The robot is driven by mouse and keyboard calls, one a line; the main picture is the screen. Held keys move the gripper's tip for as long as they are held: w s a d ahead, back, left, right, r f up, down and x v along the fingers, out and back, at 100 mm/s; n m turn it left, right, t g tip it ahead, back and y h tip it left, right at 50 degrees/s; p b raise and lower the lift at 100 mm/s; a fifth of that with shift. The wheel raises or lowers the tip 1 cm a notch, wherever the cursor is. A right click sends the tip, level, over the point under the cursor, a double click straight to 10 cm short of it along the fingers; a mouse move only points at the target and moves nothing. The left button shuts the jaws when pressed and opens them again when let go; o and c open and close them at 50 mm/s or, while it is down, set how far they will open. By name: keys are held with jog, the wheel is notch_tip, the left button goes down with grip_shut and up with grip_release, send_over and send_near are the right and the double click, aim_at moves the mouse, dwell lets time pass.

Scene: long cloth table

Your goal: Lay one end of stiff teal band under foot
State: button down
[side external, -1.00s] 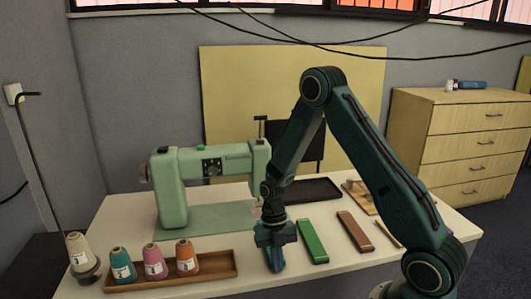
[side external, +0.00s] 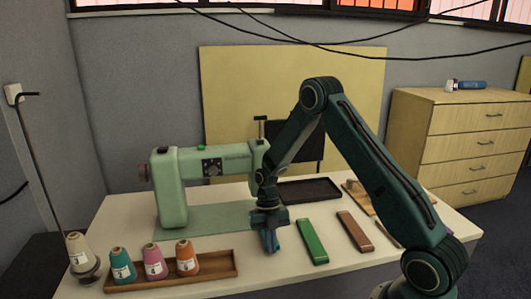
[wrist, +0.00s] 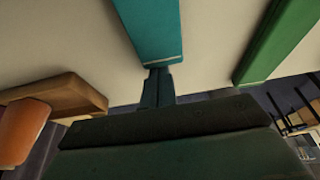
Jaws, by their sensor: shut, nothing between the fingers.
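The teal band (wrist: 150,30) lies flat on the table in the wrist view, running away from my gripper, with its near end at my fingertips. My gripper (wrist: 157,72) is shut, with nothing between the fingers, pointing at that end; whether it touches is hard to tell. In the side view my gripper (side external: 270,248) is low over the table, left of the green strip, and hides most or all of the band. The pale green sewing machine (side external: 173,190) stands behind it on the left; its foot is hidden behind my arm.
A green strip (side external: 312,241) and a brown strip (side external: 355,231) lie to the right. A wooden tray (side external: 215,277) with thread cones is at front left. A dark tray (side external: 309,190) lies behind. A green mat (side external: 205,222) lies around the machine's base.

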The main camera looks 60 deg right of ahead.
jog(key=shift+s+a, duration=0.1)
jog(key=shift+s+a, duration=1.15)
jog(key=shift+s+a+r, duration=0.1)
jog(key=shift+a+r, duration=0.05)
jog(key=shift+r, duration=0.1)
jog(key=v, duration=0.9)
jog(key=shift+r, duration=0.25)
jog(key=t+h, duration=0.3)
send_over(275, 264)
jog(key=s+a, duration=0.1)
jog(key=a, duration=0.1)
jog(key=shift+s+r+t+h, duration=0.15)
jog(key=shift+s+t+h, duration=0.65)
jog(key=shift+s, duration=0.05)
